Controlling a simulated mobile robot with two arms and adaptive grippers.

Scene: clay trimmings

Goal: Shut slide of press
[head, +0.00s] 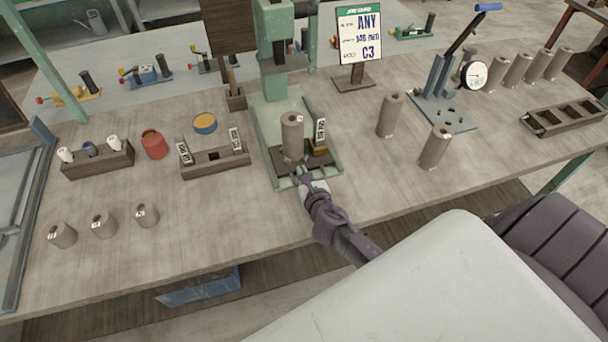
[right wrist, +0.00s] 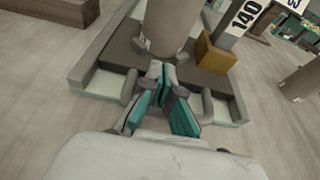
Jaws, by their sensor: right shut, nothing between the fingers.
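The green press (head: 272,50) stands at the middle of the bench. Its dark slide plate (head: 326,161) lies at the front of the press base, between pale rails, and also shows in the right wrist view (right wrist: 118,56). A brown clay cylinder (head: 292,133) stands upright on the plate, beside a brass-coloured block (right wrist: 214,54) and an upright tag reading 140 (right wrist: 244,14). My right gripper (head: 303,174) is shut and empty at the plate's front edge, low in front of the cylinder; whether it touches is unclear. My left gripper is out of view.
Two clay cylinders (head: 390,115) stand right of the press, near a dial gauge stand (head: 440,95). A sign (head: 359,35) stands behind. A wooden rack with tags (head: 215,164) and a red pot (head: 154,144) are to the left. The bench front is clear near the gripper.

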